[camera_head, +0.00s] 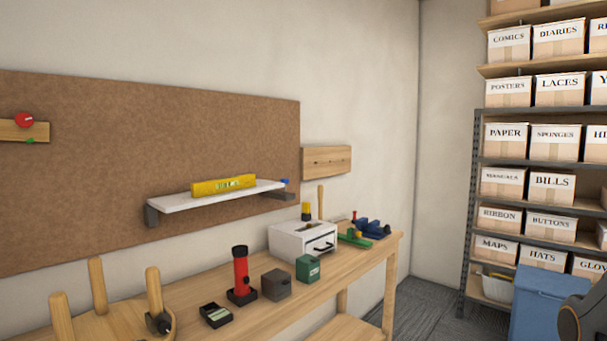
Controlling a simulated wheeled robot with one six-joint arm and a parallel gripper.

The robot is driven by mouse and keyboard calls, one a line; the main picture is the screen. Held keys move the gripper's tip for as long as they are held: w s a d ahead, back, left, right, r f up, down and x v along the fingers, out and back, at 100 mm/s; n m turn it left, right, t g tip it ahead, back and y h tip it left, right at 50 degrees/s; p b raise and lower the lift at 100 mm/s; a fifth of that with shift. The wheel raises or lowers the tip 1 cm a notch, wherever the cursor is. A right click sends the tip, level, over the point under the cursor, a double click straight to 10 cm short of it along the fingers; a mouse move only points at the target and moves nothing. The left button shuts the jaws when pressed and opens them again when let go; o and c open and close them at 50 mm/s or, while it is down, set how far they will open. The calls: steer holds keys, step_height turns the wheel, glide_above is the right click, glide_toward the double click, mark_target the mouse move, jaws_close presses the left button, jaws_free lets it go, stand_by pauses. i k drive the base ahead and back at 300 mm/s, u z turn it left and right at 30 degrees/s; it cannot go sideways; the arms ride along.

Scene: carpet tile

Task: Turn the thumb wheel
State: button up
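A white shelf (215,196) stands out from the brown pegboard on grey brackets. A yellow spirit level (223,186) lies on it; its bubble is too small to read. A small blue part (285,182) sits at the shelf's right end. A red round knob (24,119) is on a wooden strip (14,131) at the far left. I cannot tell for sure which of these is the thumb wheel. My gripper is not in view; only a dark rounded part, likely of my arm, shows at the bottom right.
Below is a wooden workbench (190,290) with a red flashlight (241,272), a white drawer box (290,243), small boxes and a blue vise (372,228). An upturned stool (120,320) is at lower left. A blue bin (540,300) and box shelves are right.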

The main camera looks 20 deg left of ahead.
mark_target(286, 181)
steer(key=u, duration=0.15)
steer(key=i, duration=0.7)
steer(key=u, duration=1.15)
steer(key=i, duration=0.65)
steer(key=u, duration=0.75)
